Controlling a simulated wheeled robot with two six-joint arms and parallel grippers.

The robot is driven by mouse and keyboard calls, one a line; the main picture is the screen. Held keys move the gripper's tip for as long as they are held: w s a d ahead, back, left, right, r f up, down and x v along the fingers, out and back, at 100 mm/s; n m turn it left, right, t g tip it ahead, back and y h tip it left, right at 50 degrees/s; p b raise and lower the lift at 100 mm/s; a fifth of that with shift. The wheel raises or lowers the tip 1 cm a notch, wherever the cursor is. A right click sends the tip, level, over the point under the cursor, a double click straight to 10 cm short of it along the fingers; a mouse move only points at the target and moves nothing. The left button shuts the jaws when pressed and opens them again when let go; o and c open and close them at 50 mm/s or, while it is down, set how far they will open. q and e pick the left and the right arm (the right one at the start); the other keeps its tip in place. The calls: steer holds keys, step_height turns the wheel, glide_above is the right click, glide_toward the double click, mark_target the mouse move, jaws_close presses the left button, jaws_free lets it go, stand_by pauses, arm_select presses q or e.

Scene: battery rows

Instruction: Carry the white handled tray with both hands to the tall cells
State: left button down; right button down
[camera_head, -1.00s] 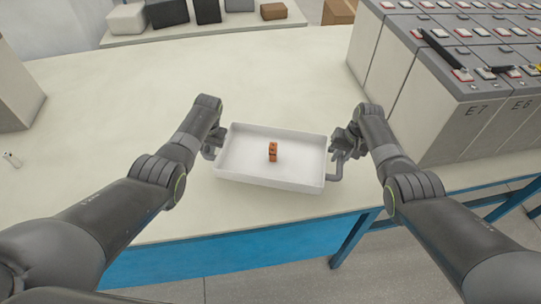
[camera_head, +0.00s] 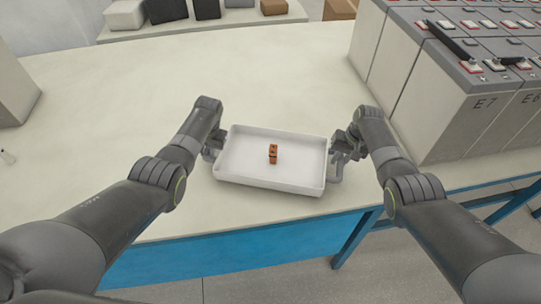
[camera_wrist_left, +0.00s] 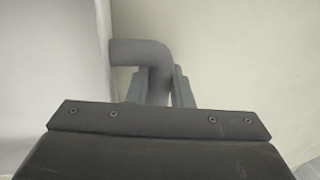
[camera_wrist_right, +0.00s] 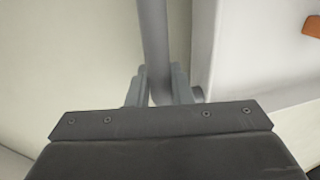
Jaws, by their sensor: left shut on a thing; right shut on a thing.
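The white handled tray (camera_head: 250,178) is held level over the front part of the cream table, and I cannot tell how far above it. A small orange-brown block (camera_head: 273,153) with dark marks stands in its middle. My left gripper (camera_head: 212,146) is shut on the grey handle at the tray's left end; the left wrist view shows the handle (camera_wrist_left: 140,52) between the fingers. My right gripper (camera_head: 342,152) is shut on the handle at the right end, which shows in the right wrist view (camera_wrist_right: 153,40). The tall cells (camera_head: 440,105), grey and labelled E7 and E6, stand at the right.
Several boxes stand on a shelf (camera_head: 190,27) at the back. The table's (camera_head: 290,65) middle is clear. Its front edge and blue frame (camera_head: 240,258) lie beneath the tray.

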arm_select(q)
steer(key=shift+f+b, duration=0.6)
steer(key=shift+f, duration=0.1)
arm_select(e)
steer(key=shift+f, duration=0.75)
arm_select(q)
steer(key=c, duration=1.3)
jaws_free()
steer(key=shift+r, duration=0.1)
arm_select(e)
steer(key=c, duration=1.3)
jaws_free()
steer(key=shift+r, duration=0.15)
arm_select(q)
step_height(320, 180, up, 12)
steer(key=d, duration=0.2)
steer(key=shift+s+d, duration=0.15)
steer(key=shift+s, duration=0.05)
arm_select(e)
step_height(320, 180, up, 12)
steer(key=d, duration=0.2)
steer(key=shift+s+d, duration=0.15)
steer(key=shift+s, duration=0.05)
